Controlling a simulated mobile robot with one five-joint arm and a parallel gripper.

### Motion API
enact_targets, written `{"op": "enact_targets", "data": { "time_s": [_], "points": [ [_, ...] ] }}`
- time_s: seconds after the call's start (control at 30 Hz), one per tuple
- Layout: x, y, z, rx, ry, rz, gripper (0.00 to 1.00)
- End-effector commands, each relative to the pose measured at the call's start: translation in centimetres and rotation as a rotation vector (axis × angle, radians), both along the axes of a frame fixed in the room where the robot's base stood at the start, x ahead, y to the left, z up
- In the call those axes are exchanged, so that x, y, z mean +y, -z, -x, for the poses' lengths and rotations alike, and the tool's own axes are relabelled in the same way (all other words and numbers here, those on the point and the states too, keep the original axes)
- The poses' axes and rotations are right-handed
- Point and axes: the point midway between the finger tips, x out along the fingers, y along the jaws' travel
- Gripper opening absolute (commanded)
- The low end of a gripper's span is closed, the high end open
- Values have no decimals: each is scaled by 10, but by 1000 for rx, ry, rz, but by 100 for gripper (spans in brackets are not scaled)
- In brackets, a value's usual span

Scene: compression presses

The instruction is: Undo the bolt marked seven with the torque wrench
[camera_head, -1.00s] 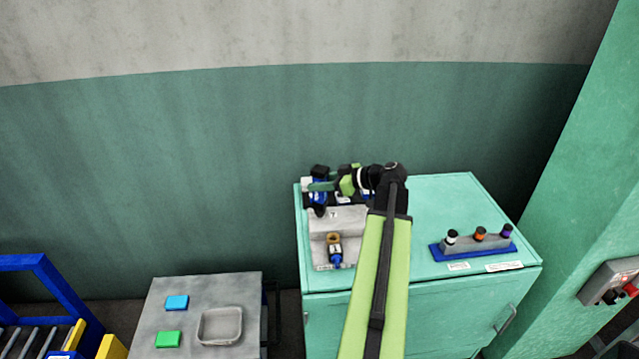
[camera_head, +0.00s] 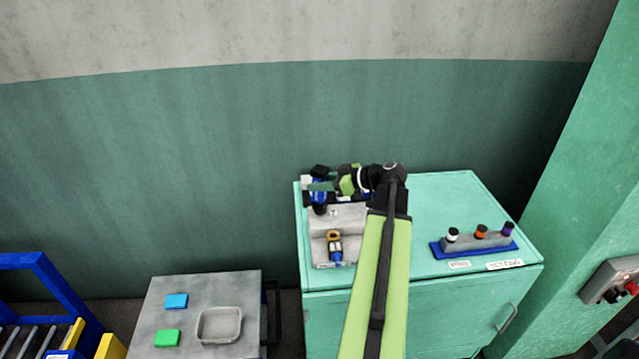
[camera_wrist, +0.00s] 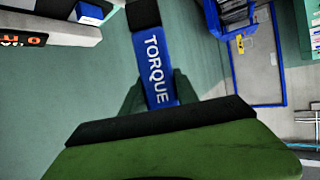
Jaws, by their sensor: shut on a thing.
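The torque wrench, with a blue body marked TORQUE (camera_wrist: 158,68), is held between the fingers of my gripper (camera_head: 323,187). The wrench (camera_head: 318,195) has black ends and stands roughly upright at the back left of the green cabinet top, by a grey stepped block (camera_head: 345,217). The block has a small mark, perhaps a seven, on its upper face. A brass-coloured fitting with a blue and black part (camera_head: 335,247) is on its lower step.
A grey side table with a tray (camera_head: 219,339) and blue and green pads is at lower left. A red-buttoned control box (camera_head: 612,280) is at right.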

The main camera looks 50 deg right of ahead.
Motion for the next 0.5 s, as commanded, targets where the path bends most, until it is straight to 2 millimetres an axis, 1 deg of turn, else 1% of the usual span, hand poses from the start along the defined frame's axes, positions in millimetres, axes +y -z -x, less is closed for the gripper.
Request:
{"op": "enact_targets", "data": {
  "time_s": [0.5],
  "points": [
    [0, 5, 0, -3, 0, -2, 0]
  ]
}}
